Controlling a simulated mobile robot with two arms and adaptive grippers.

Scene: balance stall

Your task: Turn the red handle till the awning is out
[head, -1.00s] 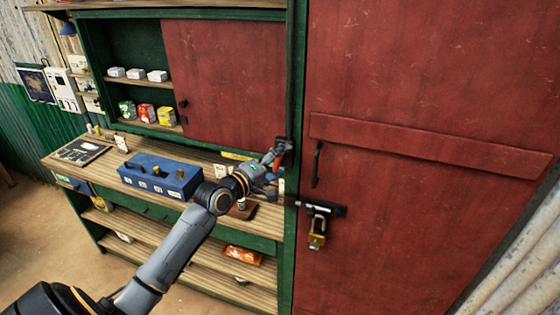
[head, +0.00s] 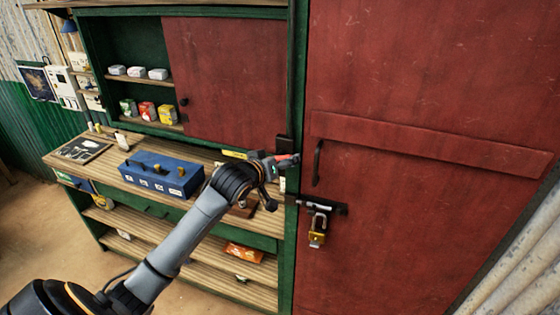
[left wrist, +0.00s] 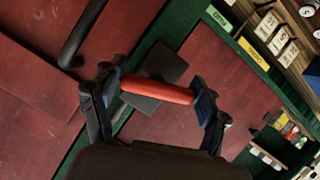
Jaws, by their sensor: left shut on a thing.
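The red handle (head: 287,159) shows just below a dark mount (head: 284,144) on the green post between the two red doors. It also shows lengthwise in the left wrist view (left wrist: 158,90), in front of a dark grey plate (left wrist: 167,72). My left gripper (head: 276,162) is at the handle. In the left wrist view its fingers (left wrist: 157,88) stand at either end of the red grip, shut on it. The crank's arm is mostly hidden behind my gripper. The awning is not in view. My right gripper is not in view.
A tall red door (head: 410,220) with a black pull (head: 318,163) and a brass padlock (head: 317,238) stands right of the post. Shelves hold several small packs.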

